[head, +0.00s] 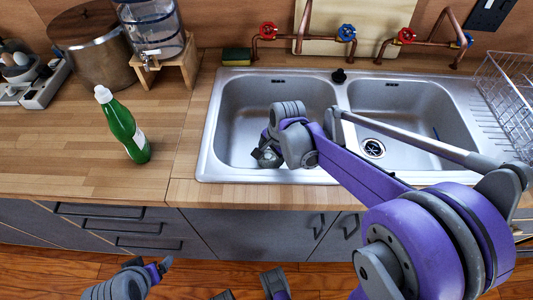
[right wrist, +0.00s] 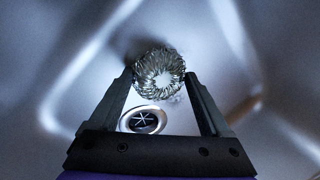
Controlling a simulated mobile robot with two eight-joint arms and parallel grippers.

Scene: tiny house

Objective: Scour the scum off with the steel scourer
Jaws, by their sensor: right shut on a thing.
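The steel scourer (right wrist: 159,73) is a round ball of coiled metal, clear in the right wrist view. My right gripper (right wrist: 158,80) is shut on it, one finger on each side. In the head view my right gripper (head: 268,154) reaches down into the left basin (head: 237,110) of the steel sink, and its wrist hides most of the scourer. A dark smudge lies on the metal behind the scourer in the right wrist view; I cannot tell whether it is scum or shadow. Part of my left arm (head: 125,283) shows at the bottom left, away from the sink; its fingers are unclear.
The right basin (head: 400,98) is open and empty. A green bottle (head: 124,128) stands on the counter left of the sink. A wire rack (head: 507,95) stands at the right.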

